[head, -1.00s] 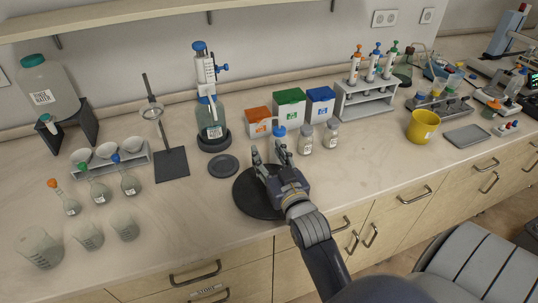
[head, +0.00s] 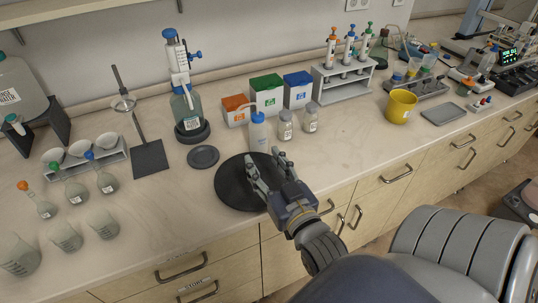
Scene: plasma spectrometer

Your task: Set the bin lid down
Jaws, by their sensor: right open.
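No separate lid shows in any gripper. Two dark round discs lie flat on the bench: a large black one (head: 234,186) near the front edge and a smaller grey one (head: 203,157) behind it to the left. I cannot tell which, if either, is the bin lid. A yellow bin (head: 398,108) stands open-topped at the right. My right gripper (head: 265,157) is open and empty, its fingers over the right part of the large disc. I cannot tell whether they touch it. My left gripper is not in view.
A blue-capped bottle (head: 258,131) and two small jars (head: 286,126) stand just beyond my right fingers. Behind are coloured boxes (head: 266,95) and a pipette rack (head: 343,82). Flasks and beakers (head: 66,236) fill the left. Bench right of the large disc is mostly clear.

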